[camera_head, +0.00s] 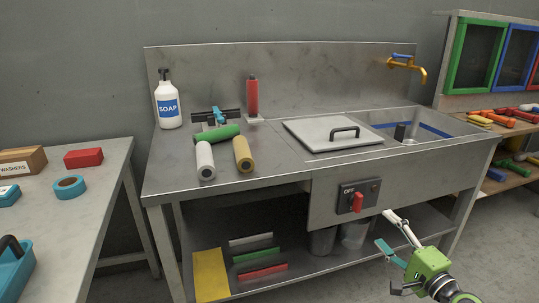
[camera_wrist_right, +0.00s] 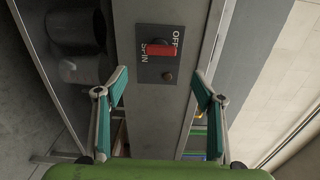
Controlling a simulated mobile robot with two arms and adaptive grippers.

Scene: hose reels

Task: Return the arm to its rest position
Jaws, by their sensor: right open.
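My right gripper (camera_head: 386,229) is at the lower right of the head view, in front of the sink bench, with its green body (camera_head: 428,262) at the picture's bottom. In the right wrist view its two teal-padded fingers (camera_wrist_right: 160,80) are spread wide with nothing between them. Beyond them is the dark switch panel (camera_wrist_right: 168,72) with a red handle (camera_wrist_right: 161,50); the gripper is apart from it. In the head view this red handle (camera_head: 357,202) stands roughly upright on the bench front beside the word OFF. My left gripper is not in view.
The steel bench (camera_head: 270,165) carries a soap bottle (camera_head: 168,104), coloured rolls, a red cylinder (camera_head: 252,97) and a lidded basin (camera_head: 332,133). Buckets (camera_head: 322,240) stand on its lower shelf. A side table (camera_head: 75,215) is at left, tool shelves at right. Floor shows at lower right.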

